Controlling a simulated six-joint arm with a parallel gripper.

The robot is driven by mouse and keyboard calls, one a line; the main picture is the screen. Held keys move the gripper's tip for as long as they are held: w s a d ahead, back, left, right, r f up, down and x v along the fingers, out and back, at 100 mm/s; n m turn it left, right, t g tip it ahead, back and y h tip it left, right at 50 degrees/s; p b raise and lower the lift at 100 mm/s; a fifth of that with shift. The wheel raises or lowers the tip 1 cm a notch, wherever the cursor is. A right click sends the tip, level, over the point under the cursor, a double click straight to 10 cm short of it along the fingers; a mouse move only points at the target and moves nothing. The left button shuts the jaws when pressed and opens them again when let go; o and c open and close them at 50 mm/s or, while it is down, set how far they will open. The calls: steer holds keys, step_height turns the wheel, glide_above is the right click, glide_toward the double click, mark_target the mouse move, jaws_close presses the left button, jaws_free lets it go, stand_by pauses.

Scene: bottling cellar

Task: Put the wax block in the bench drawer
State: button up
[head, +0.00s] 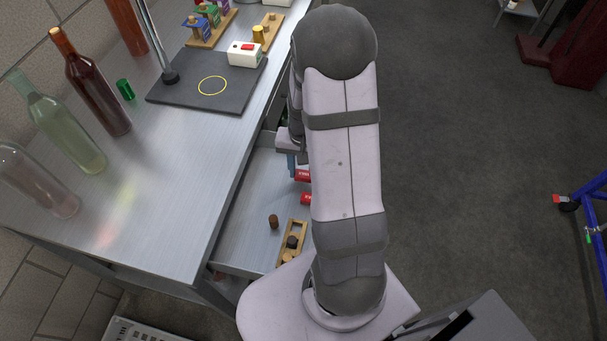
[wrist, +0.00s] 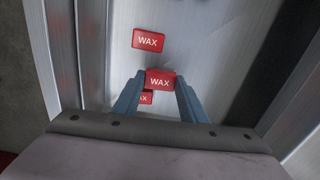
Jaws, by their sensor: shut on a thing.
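My gripper (wrist: 160,76) is shut on a red wax block (wrist: 159,84) with a white WAX label, held between its blue fingers. In the wrist view, a second red wax block (wrist: 148,40) lies beyond the fingertips on the metal drawer floor. A third (wrist: 146,98) shows partly behind the left finger and the held block. In the head view, the bench drawer (head: 245,215) is open and my gripper is over it, mostly hidden by my arm. Two red blocks (head: 306,198) show partly beside my arm. I cannot tell whether the held block touches the drawer floor.
The drawer also holds a brown cork (head: 273,221) and a wooden rack (head: 283,257). On the bench (head: 190,190) stand several bottles (head: 92,85) and a dark stand base (head: 195,95) with a white box (head: 245,54). The floor at right (head: 470,180) is mostly clear.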

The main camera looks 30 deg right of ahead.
mark_target(304, 174)
steer(key=shift+f, duration=1.25)
steer(key=shift+f, duration=0.2)
steer(key=o, duration=1.1)
steer(key=shift+r, duration=0.1)
step_height(304, 174, up, 12)
steer(key=s+a+n, duration=0.8)
steer(key=s+a, duration=0.2)
steer(key=a, duration=0.3)
steer(key=shift+s+r, duration=0.3)
steer(key=shift+s, duration=0.1)
